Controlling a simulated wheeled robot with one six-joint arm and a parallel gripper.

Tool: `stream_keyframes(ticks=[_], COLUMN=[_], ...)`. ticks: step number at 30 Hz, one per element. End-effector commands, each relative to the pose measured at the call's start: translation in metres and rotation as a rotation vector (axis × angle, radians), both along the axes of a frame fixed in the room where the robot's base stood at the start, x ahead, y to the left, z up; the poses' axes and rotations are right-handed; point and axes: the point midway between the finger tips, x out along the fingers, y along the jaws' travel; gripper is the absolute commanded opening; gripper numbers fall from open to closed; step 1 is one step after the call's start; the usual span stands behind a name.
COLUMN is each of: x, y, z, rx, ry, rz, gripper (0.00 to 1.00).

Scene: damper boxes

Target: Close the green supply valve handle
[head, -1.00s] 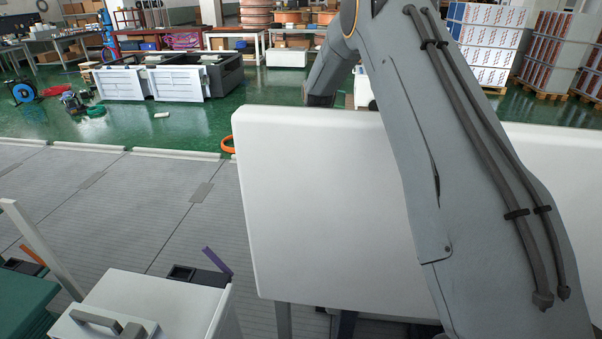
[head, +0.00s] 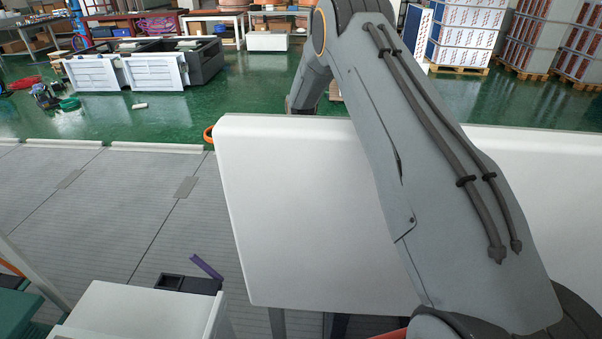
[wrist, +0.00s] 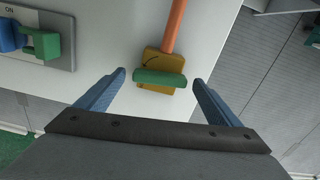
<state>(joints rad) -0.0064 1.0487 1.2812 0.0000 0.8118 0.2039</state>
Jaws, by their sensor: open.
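In the wrist view, the green supply valve handle (wrist: 160,78) is a short rounded bar on a yellow valve body (wrist: 156,62). An orange pipe (wrist: 174,25) runs up from the valve, and the bar lies crosswise to it. My gripper (wrist: 160,77) is open, with one blue finger beyond each end of the bar. A gap shows at both sides in the picture; I cannot tell the depth between fingertips and handle. In the head view my gripper and the valve are hidden behind a white panel (head: 290,200).
In the wrist view, a grey plate (wrist: 45,22) marked ON at upper left carries a blue and a green switch (wrist: 42,45). In the head view, a white box (head: 140,315) and a purple lever (head: 207,267) stand at lower left. Open grey floor (head: 110,200) lies left of the panel.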

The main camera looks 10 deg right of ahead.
Motion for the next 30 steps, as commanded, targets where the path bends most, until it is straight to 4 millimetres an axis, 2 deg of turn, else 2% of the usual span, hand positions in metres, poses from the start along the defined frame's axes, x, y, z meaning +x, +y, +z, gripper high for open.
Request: stream_keyframes(ticks=[11, 18, 19, 30], x=[0.0000, 0.0000, 0.0000, 0.0006], y=[0.0002, 0.0001, 0.0000, 0.0001], z=[-0.0062, -0.0059, -0.0059, -0.0065], rx=[0.000, 0.000, 0.000, 0.000], ry=[0.000, 0.000, 0.000, -0.001], rz=[0.000, 0.000, 0.000, -0.129], gripper=[0.88, 0.49, 0.46, 0.46])
